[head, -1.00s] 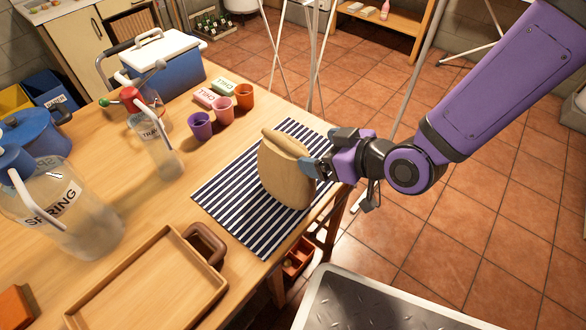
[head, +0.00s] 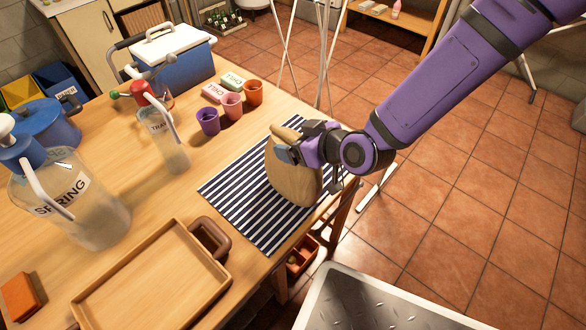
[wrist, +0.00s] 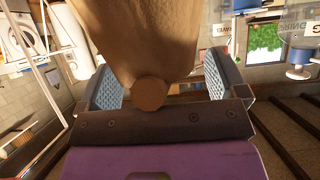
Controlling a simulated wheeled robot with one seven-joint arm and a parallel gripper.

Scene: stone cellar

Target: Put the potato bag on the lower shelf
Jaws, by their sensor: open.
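The tan potato bag (head: 292,188) stands on the blue-and-white striped mat (head: 228,190) on the wooden table. My gripper (head: 292,148) is at the top of the bag, its jaws open. In the wrist view the bag (wrist: 140,40) fills the space between the two apart, blue-padded fingers, with a round brown end nearest the palm. Whether a finger touches the bag I cannot tell. A low wooden shelf unit (head: 418,44) stands at the back right of the head view; only part of it shows.
Purple (head: 208,121), pink and orange cups stand behind the mat. A wooden tray (head: 150,275), a large SPRING jug (head: 85,205) and a smaller bottle (head: 168,148) stand to the left. A blue cooler (head: 175,60) is at the back. Tiled floor is open to the right.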

